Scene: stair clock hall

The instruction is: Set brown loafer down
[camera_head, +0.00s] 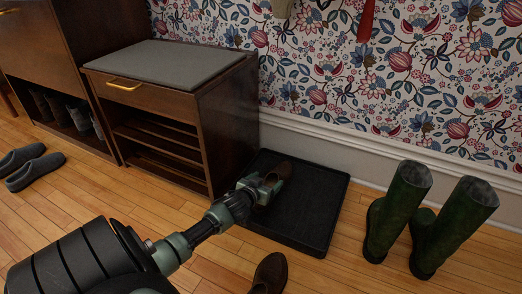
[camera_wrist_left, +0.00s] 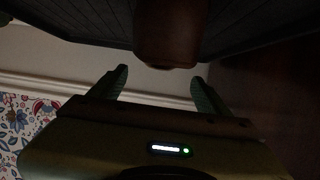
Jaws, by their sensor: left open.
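A brown loafer (camera_head: 282,169) rests on the black boot tray (camera_head: 320,208), partly hidden by my left gripper (camera_head: 266,186). In the left wrist view, the loafer (camera_wrist_left: 167,38) lies just beyond the two fingertips, in line with the gap between them. The left gripper (camera_wrist_left: 160,82) is open, and a gap shows on both sides of the loafer. A second brown loafer (camera_head: 270,273) lies on the wood floor in front of the tray, cut by the lower picture edge. My right gripper is not in view.
A dark wooden shoe bench (camera_head: 226,120) with a grey top stands left of the tray. Green boots (camera_head: 396,212) stand upright on the floor to the right. Grey slippers (camera_head: 35,167) lie at the far left. The patterned wall and white baseboard (camera_head: 318,144) run behind the tray.

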